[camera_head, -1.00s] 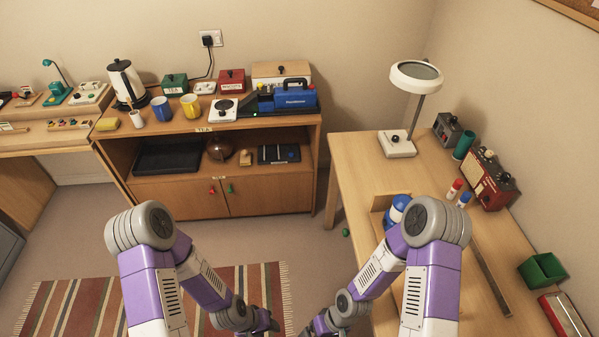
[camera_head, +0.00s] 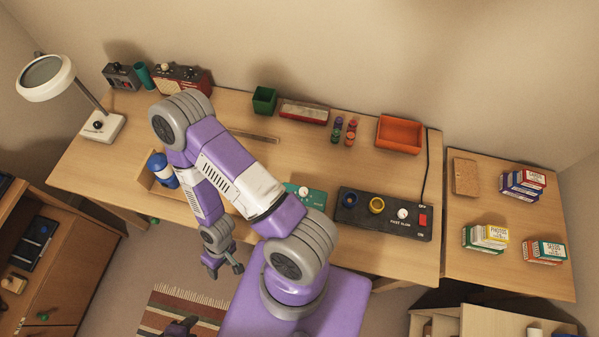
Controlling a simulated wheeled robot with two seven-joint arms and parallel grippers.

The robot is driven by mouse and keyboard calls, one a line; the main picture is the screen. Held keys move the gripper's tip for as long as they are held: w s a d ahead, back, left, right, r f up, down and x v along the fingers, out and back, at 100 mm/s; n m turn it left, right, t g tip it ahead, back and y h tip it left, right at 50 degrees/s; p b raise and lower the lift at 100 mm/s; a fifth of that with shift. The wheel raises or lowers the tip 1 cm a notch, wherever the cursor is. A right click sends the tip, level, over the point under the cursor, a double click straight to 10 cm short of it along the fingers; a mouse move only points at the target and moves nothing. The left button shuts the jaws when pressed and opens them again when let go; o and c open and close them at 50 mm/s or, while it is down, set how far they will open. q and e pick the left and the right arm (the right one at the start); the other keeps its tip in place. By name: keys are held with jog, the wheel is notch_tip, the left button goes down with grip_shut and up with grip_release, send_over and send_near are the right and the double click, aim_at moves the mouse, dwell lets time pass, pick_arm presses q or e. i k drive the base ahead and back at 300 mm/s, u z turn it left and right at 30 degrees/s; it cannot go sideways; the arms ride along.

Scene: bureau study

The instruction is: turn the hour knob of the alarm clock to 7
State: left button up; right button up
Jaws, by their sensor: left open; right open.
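I cannot make out which thing is the alarm clock or read any hour marks. A red device with knobs (camera_head: 182,79) and a grey box (camera_head: 121,77) stand at the back left of the desk. A green box with a white knob (camera_head: 308,195) is partly hidden by my arm. My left gripper (camera_head: 181,327) is at the bottom edge of the picture, over the rug, open and only partly in view.
A side table (camera_head: 480,200) with card boxes stands right. My arm crosses the desk's middle.

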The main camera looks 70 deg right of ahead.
aim_at(303, 192)
jog(key=z, duration=0.9)
jog(key=k, duration=0.95)
jog(key=z, duration=0.9)
